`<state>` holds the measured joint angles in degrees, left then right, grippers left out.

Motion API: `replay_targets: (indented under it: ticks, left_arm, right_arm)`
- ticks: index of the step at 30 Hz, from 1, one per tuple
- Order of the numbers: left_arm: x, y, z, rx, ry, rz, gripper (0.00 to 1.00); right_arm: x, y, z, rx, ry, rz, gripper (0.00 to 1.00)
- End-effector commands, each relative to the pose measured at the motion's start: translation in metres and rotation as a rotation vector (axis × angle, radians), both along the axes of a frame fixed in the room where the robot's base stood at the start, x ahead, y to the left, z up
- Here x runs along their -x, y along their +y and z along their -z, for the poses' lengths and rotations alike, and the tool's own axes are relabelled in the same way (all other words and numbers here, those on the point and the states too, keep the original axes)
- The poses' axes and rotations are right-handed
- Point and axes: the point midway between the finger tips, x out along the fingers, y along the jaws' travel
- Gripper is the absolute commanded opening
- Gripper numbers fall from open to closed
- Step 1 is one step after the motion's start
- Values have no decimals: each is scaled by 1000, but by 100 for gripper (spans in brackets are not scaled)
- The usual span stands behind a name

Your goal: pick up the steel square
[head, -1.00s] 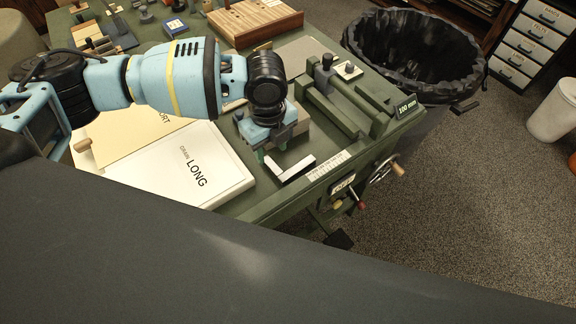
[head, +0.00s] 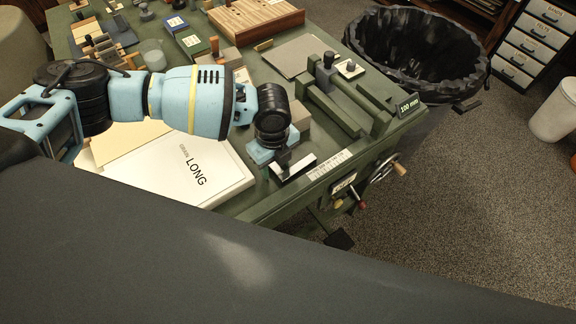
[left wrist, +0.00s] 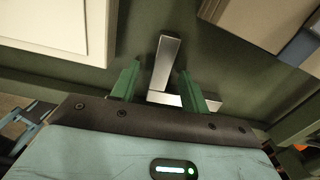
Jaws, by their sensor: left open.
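The steel square (head: 302,166) is a bright L-shaped piece lying flat on the green bench top near its front edge. In the left wrist view one leg of the square (left wrist: 166,58) stretches away from me, and its other leg runs across near the jaws. My left gripper (head: 272,168) is open, low over the square. In the left wrist view its two green fingers (left wrist: 158,86) stand on either side of the lengthwise leg, with gaps visible. The gripper hides part of the square in the head view. My right gripper is not in view.
A white tray marked LONG (head: 200,178) lies left of the gripper. A pale block (head: 299,120) stands just behind it. A green fixture (head: 335,105) and a ruler strip (head: 330,160) are to the right. A black-lined bin (head: 415,50) stands beyond the bench.

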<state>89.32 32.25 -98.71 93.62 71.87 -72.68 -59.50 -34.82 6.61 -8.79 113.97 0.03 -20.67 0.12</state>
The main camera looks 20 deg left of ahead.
Motion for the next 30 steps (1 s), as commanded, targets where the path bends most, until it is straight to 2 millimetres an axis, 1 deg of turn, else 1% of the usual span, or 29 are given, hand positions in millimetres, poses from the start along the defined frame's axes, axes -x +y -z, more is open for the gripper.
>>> replay_targets:
  ticks: [2, 3, 13, 24, 28, 30]
  left_arm:
    - [0, 0, 0, 0, 0, 0, 45]
    - [0, 0, 0, 0, 0, 0, 43]
    - [0, 0, 0, 0, 0, 0, 0]
    - [0, 0, -2, 1, -2, 0, 0]
    - [-1, 0, -9, 1, -2, -1, 0]
    - [-1, -1, -16, 2, -3, 0, 0]
  right_arm:
    - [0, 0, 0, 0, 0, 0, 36]
    - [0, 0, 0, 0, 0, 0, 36]
    - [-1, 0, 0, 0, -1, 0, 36]
    - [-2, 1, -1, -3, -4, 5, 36]
    - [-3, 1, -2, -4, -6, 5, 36]
    - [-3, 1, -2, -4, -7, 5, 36]
